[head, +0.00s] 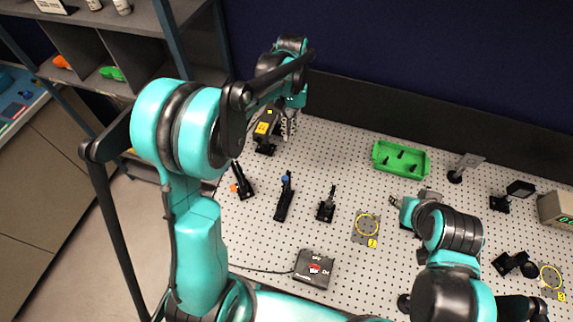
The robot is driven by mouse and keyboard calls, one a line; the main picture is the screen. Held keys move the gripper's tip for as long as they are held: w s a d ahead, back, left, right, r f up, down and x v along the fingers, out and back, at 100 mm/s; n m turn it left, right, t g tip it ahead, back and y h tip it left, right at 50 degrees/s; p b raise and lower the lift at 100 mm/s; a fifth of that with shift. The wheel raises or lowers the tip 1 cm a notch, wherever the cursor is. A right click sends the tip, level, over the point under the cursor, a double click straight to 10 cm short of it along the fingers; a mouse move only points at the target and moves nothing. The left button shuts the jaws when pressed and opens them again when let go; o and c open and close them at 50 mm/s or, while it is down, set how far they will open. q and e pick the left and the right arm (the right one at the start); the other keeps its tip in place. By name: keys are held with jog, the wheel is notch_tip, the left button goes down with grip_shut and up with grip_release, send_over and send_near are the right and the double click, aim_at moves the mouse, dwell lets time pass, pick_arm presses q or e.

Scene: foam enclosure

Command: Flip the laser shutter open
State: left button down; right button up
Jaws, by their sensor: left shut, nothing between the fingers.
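A black box with yellow labels (265,129), which looks like the laser, stands on a post at the back left of the perforated board. My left gripper (289,130) points down close beside its right side. Its fingers are small and partly merge with the box; they look shut and empty. I cannot tell whether they touch it. The laser shutter cannot be made out clearly; the box's front is partly hidden by the gripper. My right gripper (396,202) is low over the board at the right of centre, small and partly hidden by its arm; its jaw state is unclear.
Several posts and mounts stand on the perforated board (330,150), including a black mount with a blue knob (285,195). A green tray (401,158) is at the back. A black control box (315,268) with a red mark is at the front. Shelves (90,60) stand at left.

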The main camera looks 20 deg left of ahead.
aim_at(286, 182)
pick_arm(q)
jog(key=s+f, duration=0.2)
jog(key=f, duration=0.1)
jog(key=s+f, duration=0.2)
jog(key=f, duration=0.1)
jog(key=s+d+f, duration=0.1)
jog(key=f, duration=0.2)
jog(key=shift+s, duration=0.4)
jog(key=shift+s+f, duration=0.1)
jog(key=shift+s, duration=0.15)
jog(key=s+b, duration=0.1)
jog(key=s, duration=0.4)
jog(key=shift+a, duration=0.1)
